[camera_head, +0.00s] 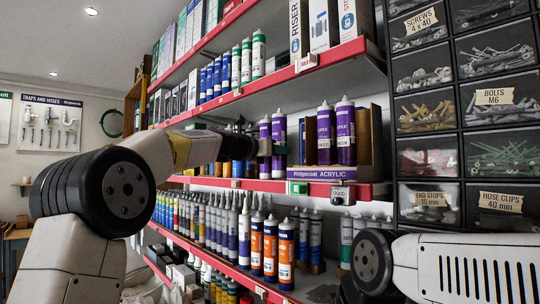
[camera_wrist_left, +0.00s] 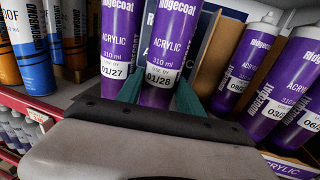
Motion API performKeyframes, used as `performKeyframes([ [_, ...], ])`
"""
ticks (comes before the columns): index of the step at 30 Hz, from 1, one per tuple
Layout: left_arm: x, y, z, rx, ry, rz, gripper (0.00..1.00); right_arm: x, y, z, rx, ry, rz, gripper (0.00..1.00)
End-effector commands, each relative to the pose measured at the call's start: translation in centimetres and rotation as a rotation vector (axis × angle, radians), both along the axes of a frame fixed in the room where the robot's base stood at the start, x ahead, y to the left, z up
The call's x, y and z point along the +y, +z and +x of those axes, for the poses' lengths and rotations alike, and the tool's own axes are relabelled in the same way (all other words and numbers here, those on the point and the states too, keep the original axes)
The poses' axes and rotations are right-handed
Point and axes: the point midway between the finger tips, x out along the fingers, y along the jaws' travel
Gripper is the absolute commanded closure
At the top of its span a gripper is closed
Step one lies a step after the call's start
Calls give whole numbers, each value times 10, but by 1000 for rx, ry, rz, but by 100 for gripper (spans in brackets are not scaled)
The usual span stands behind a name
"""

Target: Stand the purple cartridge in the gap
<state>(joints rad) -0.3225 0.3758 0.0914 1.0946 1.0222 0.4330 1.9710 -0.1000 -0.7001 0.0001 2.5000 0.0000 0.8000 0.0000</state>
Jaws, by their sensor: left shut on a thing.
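Two purple cartridges stand side by side on the middle red-edged shelf in the head view. My left gripper (camera_head: 272,149) reaches them from the left. In the left wrist view its teal fingertips (camera_wrist_left: 158,92) are closed on both sides of the right one, the purple cartridge dated 01/28 (camera_wrist_left: 163,55), which also shows in the head view (camera_head: 279,130). It looks upright. Its foot is hidden by the gripper in the wrist view, so I cannot tell if it touches the shelf. The purple cartridge dated 01/27 (camera_wrist_left: 116,40) is close on its left. My right gripper is out of view.
More purple cartridges (camera_head: 346,140) stand in an open display tray marked Acrylic (camera_head: 322,172) to the right. A dark blue box (camera_wrist_left: 205,40) is behind. The red shelf edge (camera_head: 230,184) runs below; bins (camera_head: 425,115) are at right.

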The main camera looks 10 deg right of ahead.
Motion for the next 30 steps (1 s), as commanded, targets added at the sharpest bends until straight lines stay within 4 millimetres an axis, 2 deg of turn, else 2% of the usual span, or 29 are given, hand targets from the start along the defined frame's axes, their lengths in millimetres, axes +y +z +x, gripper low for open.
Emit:
performKeyframes([
  [3, -2, -7, 1, -1, 0, -3, 100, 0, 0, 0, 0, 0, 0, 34],
  [9, -3, -8, 1, -4, 0, -2, 100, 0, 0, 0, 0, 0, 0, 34],
  [10, -4, -10, 2, -1, 0, 0, 54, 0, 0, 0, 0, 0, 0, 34],
  [11, -4, -10, 2, -1, 0, 0, 48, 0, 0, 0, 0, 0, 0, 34],
  [23, 1, -8, -2, -2, 0, -1, 47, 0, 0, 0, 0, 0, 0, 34],
  [26, 11, -8, -10, -1, 2, -1, 47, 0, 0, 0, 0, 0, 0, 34],
  [30, 32, -7, -31, -2, 3, -1, 47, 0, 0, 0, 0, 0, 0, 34],
])
